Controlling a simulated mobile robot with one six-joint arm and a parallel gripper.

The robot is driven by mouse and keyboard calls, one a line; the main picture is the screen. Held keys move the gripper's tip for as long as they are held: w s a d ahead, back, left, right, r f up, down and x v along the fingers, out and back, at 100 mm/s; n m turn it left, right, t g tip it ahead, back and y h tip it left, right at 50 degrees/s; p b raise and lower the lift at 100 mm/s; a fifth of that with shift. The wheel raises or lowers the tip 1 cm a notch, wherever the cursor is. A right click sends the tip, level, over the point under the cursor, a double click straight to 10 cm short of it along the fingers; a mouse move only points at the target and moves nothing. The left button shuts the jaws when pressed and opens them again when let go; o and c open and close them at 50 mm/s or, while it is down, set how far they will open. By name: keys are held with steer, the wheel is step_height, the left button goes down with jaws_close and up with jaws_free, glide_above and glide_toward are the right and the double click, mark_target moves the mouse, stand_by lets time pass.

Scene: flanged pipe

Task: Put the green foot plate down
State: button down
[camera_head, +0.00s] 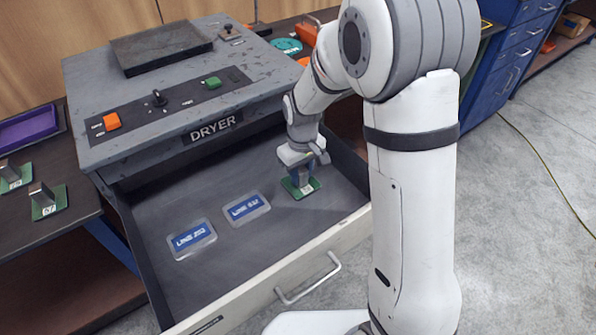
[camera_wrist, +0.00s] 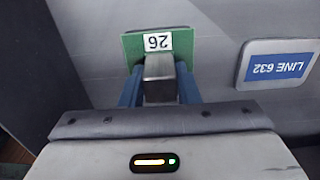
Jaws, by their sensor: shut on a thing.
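The green foot plate (camera_head: 299,190) is at the right part of the open dryer drawer (camera_head: 270,244), below my gripper (camera_head: 302,172). In the wrist view the plate (camera_wrist: 187,46) bears a white label (camera_wrist: 157,41) reading 26 and has an upright metal block (camera_wrist: 159,70). My gripper (camera_wrist: 160,92) is shut on that block, with a blue finger on each side. The plate is at or just above the drawer floor; I cannot tell whether it touches.
Two plaques with blue labels, LINE 253 (camera_head: 192,239) and LINE 632 (camera_head: 246,208), lie left of the plate in the drawer. The dryer body (camera_head: 150,135) stands behind. Two more green plates (camera_head: 60,201) sit on the left bench. Bare drawer floor lies between.

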mark_target(301, 170)
steer(key=shift+f, duration=0.15)
steer(key=c, duration=1.1)
jaws_free()
step_height(301, 170, up, 12)
steer(key=p, duration=0.1)
steer(key=s+d+r+m, duration=0.1)
steer(key=s+d+m, duration=0.1)
steer(key=s+d, duration=0.2)
steer(key=s+d+r+m+t, duration=0.1)
steer(key=s+d, duration=0.3)
steer(key=s, duration=0.4)
steer(key=s+d+r+m+t, duration=0.1)
steer(key=s+d+r+m, duration=0.1)
steer(key=s+d, duration=0.3)
steer(key=shift+s+r+m, duration=0.2)
steer(key=shift+s+m, duration=0.25)
steer(key=shift+s, duration=0.05)
steer(key=shift+s+r+m, duration=0.2)
steer(key=shift+s+m, duration=0.25)
steer(key=shift+s, duration=0.05)
